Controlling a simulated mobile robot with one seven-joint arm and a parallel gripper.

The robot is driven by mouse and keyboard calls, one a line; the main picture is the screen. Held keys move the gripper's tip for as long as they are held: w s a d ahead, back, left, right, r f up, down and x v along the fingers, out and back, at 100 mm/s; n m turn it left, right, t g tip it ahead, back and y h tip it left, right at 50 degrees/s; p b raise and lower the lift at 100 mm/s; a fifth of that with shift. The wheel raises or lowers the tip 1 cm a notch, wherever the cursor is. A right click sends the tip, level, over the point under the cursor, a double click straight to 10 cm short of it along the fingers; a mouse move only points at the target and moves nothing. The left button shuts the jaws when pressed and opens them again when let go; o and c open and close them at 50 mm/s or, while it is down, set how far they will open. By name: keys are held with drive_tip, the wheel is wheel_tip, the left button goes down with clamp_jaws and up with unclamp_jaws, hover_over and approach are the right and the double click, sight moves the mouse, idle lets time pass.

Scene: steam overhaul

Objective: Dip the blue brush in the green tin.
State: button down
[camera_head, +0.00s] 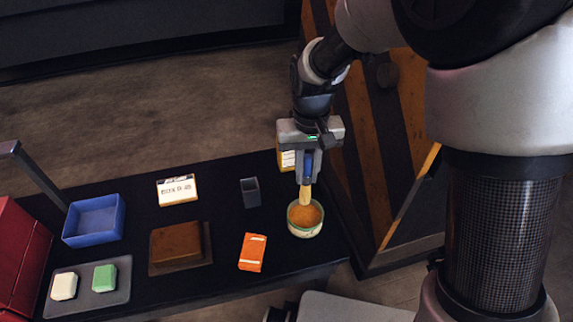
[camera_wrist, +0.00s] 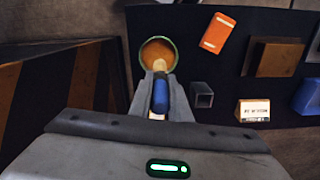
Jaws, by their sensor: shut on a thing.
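My gripper (camera_head: 309,163) is shut on the blue brush (camera_head: 308,168), which points down over the green tin (camera_head: 304,231) at the right end of the black table. The brush's pale tip is at the tin's mouth, against the orange-brown contents; I cannot tell how deep it reaches. In the wrist view, the blue handle (camera_wrist: 160,95) lies between the fingers of my gripper (camera_wrist: 160,84), and the pale tip overlaps the opening of the green-rimmed tin (camera_wrist: 143,63).
An orange box (camera_head: 252,252) lies left of the tin, and a dark open cup (camera_head: 250,192) stands behind it. A brown block (camera_head: 176,242), a white sign (camera_head: 177,190), a blue tray (camera_head: 94,220) and a soap tray (camera_head: 90,302) are farther left. A striped panel (camera_head: 375,130) stands right.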

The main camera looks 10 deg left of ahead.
sight(308, 190)
drive_tip(key=shift+s+d+f, duration=0.2)
drive_tip(key=shift+d, duration=0.15)
drive_tip(key=shift+f+b, duration=2.45)
drive_tip(key=shift+f, duration=0.4)
drive_tip(key=shift+f, duration=0.6)
drive_tip(key=shift+r, duration=0.1)
wheel_tip(308, 190, up, 7)
drive_tip(key=p, duration=0.5)
idle(0.7)
